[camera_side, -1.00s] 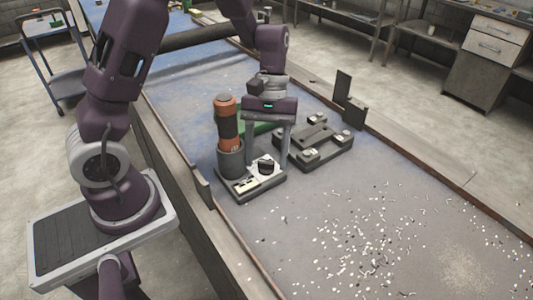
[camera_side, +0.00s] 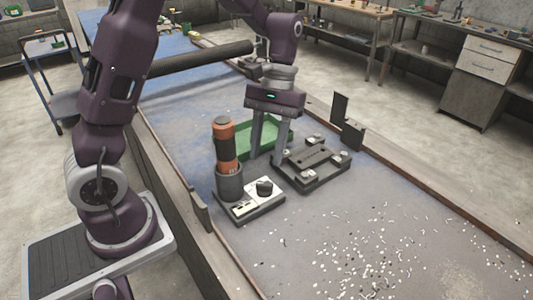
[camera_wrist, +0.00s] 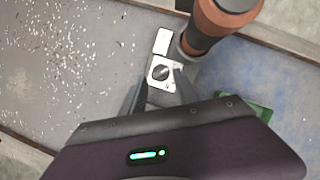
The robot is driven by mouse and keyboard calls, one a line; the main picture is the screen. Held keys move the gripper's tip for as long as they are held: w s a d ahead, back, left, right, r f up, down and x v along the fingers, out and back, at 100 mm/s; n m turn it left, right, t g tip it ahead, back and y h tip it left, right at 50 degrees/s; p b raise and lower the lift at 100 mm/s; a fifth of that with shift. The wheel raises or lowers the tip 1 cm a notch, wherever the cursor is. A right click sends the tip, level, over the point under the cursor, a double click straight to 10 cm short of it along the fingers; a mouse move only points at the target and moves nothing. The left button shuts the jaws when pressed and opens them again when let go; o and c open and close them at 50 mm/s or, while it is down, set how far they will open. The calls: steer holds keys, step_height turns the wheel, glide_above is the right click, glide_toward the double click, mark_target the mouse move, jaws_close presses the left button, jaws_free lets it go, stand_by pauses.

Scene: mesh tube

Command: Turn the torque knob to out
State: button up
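The torque knob (camera_side: 264,187) is a dark round knob on a pale panel of a small grey base (camera_side: 240,208). In the wrist view the knob (camera_wrist: 160,73) shows on its light plate, but its setting is too small to read. An orange and black tool (camera_side: 224,146) stands upright in a dark cup on the same base. My gripper (camera_side: 267,160) is open, with its two fingers apart and nothing between them. In the side view it hangs above and behind the knob, apart from it. In the wrist view the fingers (camera_wrist: 160,94) lie below the knob.
A dark fixture (camera_side: 314,165) with several blocks sits right of the knob base. A green tray (camera_side: 272,136) lies behind. A dark upright bracket (camera_side: 345,122) stands near the far edge. White bits (camera_side: 375,260) are scattered over the front right of the table.

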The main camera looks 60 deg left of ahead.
mark_target(264, 183)
steer(key=f+m+y, duration=0.1)
steer(key=f+m, duration=0.1)
steer(key=m, duration=0.3)
steer(key=d+f+m+y, duration=0.1)
steer(key=f+m+y, duration=0.1)
steer(key=m, duration=0.3)
steer(key=s+f+m+y, duration=0.1)
steer(key=f+m+y, duration=0.1)
steer(key=m, duration=0.2)
steer(key=shift+s+d+f+m, duration=0.1)
steer(key=shift+d+f+m, duration=0.1)
steer(key=shift+d+m, duration=0.15)
steer(key=shift+t, duration=0.3)
jaws_close()
